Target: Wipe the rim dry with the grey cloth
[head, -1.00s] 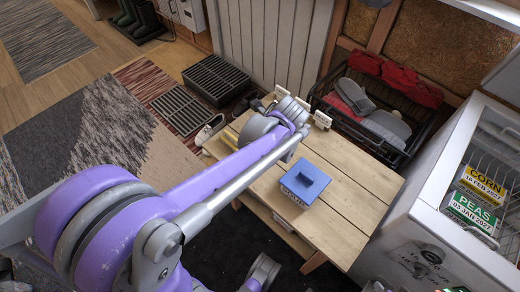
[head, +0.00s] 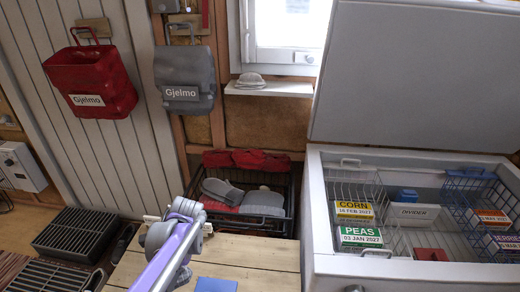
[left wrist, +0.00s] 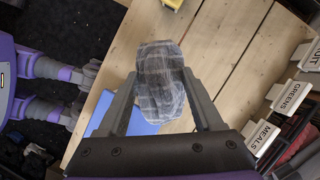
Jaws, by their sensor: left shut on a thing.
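My left gripper (left wrist: 160,74) is shut on a bunched grey checked cloth (left wrist: 162,85), which bulges out between and beyond the fingertips. It is over the wooden table. In the head view my left arm reaches over the table at the bottom; the cloth and fingertips cannot be made out there. The white chest freezer stands open on the right, its lid up. Its rim (head: 314,215) runs around the opening, apart from my arm; any wetness on it is too small to tell. My right gripper is in neither view.
A blue lid (head: 215,285) sits on the wooden table (head: 255,262). Corn (head: 354,211) and peas (head: 360,237) boxes, wire baskets and a divider fill the freezer. A dark crate (head: 280,222) of grey and red things stands behind the table.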

